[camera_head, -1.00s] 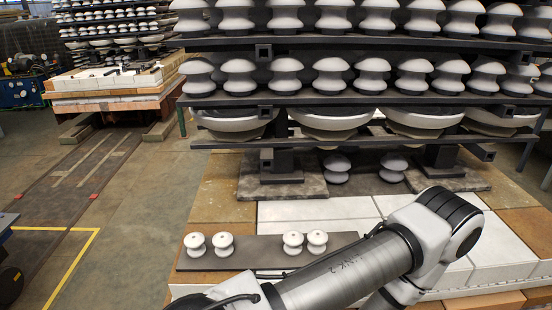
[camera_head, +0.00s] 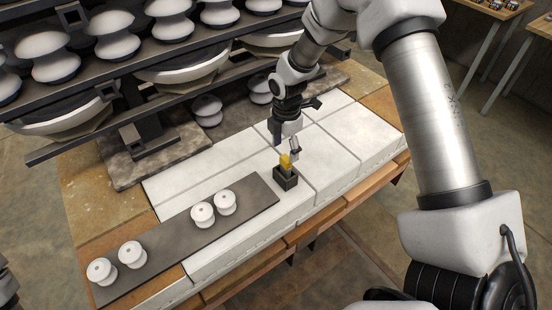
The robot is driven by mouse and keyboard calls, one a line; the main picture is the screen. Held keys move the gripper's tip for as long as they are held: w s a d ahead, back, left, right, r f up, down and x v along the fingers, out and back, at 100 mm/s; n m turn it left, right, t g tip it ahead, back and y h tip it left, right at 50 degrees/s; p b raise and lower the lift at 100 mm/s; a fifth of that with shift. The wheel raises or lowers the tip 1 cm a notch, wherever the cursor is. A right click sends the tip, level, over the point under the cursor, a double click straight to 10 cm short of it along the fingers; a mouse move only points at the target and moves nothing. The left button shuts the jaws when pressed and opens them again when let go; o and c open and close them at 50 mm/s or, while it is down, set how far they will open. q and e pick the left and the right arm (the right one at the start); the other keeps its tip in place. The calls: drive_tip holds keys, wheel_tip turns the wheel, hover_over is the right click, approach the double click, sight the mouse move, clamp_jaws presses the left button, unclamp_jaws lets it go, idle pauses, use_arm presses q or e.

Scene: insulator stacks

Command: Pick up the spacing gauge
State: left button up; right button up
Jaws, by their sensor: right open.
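The spacing gauge looks to be the small yellow piece (camera_head: 286,161). It stands upright in a small black block (camera_head: 286,179) on the white tiles, just past the right end of the dark strip. My right gripper (camera_head: 287,146) is open and points down just above the yellow piece, with its fingers close to the top. I cannot tell whether a finger touches it.
A dark strip (camera_head: 240,217) bears several white spool-shaped insulators (camera_head: 203,214). Racks of larger insulators (camera_head: 117,35) stand behind, with two loose insulators (camera_head: 207,111) beneath. White tiles (camera_head: 345,137) to the right are clear.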

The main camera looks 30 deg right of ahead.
sight(286, 159)
drive_tip(key=f, duration=0.1)
drive_tip(key=f+p, duration=0.1)
drive_tip(key=f, duration=0.2)
drive_tip(key=shift+s+f+p, duration=0.3)
drive_tip(key=shift+w+f, duration=0.25)
drive_tip(key=shift+f, duration=0.1)
drive_tip(key=shift+s+r, duration=0.15)
drive_tip(key=shift+s, duration=0.05)
clamp_jaws()
